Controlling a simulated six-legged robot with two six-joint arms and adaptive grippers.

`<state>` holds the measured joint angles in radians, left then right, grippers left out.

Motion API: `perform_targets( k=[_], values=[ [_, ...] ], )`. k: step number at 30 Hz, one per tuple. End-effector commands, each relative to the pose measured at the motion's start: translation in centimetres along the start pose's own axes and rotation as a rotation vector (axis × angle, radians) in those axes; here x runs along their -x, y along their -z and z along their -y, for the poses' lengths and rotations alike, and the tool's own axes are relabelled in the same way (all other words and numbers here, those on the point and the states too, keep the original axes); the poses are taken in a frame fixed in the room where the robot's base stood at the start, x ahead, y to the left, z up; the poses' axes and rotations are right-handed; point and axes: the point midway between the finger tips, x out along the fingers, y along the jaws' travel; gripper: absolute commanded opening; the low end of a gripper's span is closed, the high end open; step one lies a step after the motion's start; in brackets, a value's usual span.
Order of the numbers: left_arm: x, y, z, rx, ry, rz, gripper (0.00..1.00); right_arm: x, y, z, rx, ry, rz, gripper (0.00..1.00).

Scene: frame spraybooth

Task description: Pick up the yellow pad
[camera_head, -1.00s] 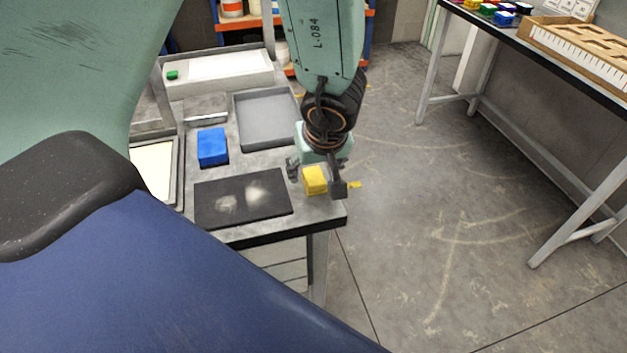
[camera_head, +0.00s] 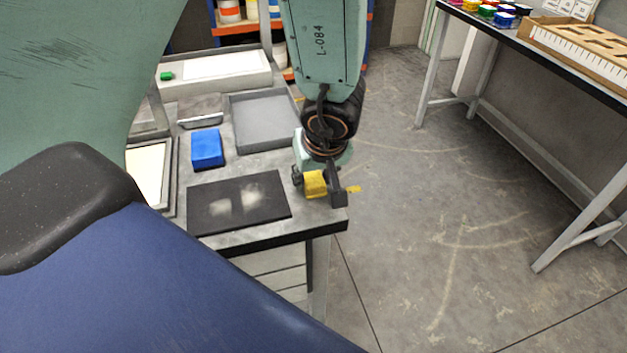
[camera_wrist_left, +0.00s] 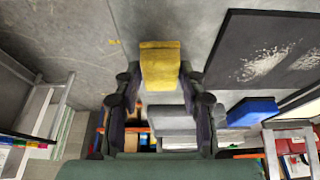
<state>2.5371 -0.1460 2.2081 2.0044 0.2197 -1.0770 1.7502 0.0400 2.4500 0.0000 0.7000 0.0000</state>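The yellow pad (camera_head: 315,184) is a small block at the front right corner of the grey worktable (camera_head: 265,232). My left gripper (camera_head: 317,189) points down over it, one finger on each side of the pad. In the left wrist view, the pad (camera_wrist_left: 160,65) sits centred between the fingers of the left gripper (camera_wrist_left: 160,77), with a visible gap on both sides. The gripper looks open and not closed on the pad. The pad's upper part is partly hidden by the gripper in the head view. My right gripper is not in view.
A black mat (camera_head: 238,203) with whitish patches lies left of the pad. A blue block (camera_head: 207,148) and a grey tray (camera_head: 264,122) are farther back. The table's edge is close to the pad, with open floor beyond. A second table (camera_head: 533,52) stands at right.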

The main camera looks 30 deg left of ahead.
Motion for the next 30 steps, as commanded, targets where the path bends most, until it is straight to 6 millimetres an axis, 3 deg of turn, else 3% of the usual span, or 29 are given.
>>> perform_targets(
  k=[9, 20, 30],
  values=[
    [-0.1, 0.1, 0.0, 0.000, 0.001, 0.000, 0.12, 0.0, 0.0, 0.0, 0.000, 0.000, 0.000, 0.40],
    [0.5, 0.4, 0.0, 0.001, 0.000, 0.001, 0.11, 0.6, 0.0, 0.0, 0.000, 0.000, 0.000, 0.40],
    [3.2, 1.5, 0.0, 0.001, 0.000, 0.000, 0.11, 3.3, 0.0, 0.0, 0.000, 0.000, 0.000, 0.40]
  ],
)
